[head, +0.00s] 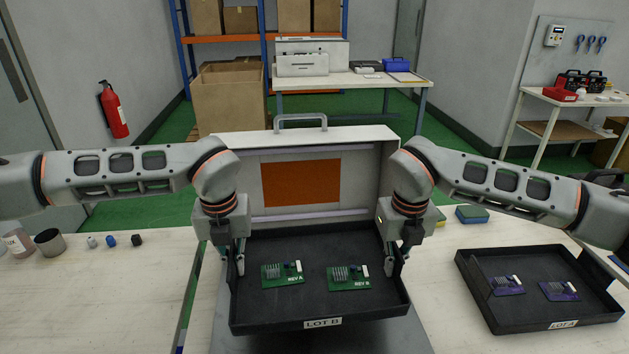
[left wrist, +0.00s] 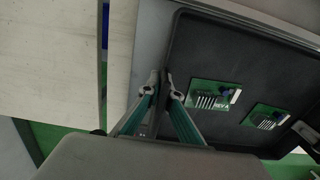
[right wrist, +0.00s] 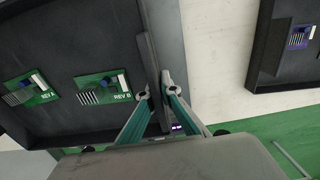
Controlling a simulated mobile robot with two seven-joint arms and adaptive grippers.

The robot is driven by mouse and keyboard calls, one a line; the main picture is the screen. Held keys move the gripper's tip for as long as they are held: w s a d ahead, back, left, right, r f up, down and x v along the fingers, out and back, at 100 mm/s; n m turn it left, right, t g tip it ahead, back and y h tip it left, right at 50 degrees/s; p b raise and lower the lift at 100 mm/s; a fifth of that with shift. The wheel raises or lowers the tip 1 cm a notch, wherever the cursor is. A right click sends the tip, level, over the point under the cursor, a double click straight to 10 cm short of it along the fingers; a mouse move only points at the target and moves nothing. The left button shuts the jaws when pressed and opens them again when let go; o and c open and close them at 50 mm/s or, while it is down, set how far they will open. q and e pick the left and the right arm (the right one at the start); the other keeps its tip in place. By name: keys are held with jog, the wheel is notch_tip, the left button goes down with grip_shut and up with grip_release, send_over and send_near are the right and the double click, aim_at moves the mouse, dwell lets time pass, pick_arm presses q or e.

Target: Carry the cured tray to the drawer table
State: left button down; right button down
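A black tray labelled LOT B (head: 290,312) holds two green boards, REV A (head: 281,274) and REV B (head: 348,277). It is in front of an open grey box-like unit (head: 385,160) with a raised lid and handle. My left gripper (head: 240,268) is shut on the tray's left wall; the left wrist view shows its fingers on either side of the wall (left wrist: 167,76). My right gripper (head: 392,268) is shut on the right wall, also between its fingers in the right wrist view (right wrist: 152,75). The drawer table cannot be told for certain.
A second black tray labelled LOT A (head: 480,290) with two purple boards lies on the right bench. Small containers (head: 48,243) stand on the left bench (head: 100,300), whose front is clear. A white table (head: 350,80) stands at the back.

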pick_arm(q)
jog(key=shift+s+d+r, duration=0.1)
jog(key=shift+r, duration=0.05)
pick_arm(e)
jog(key=shift+s+a+r, duration=0.1)
jog(key=shift+r, duration=0.05)
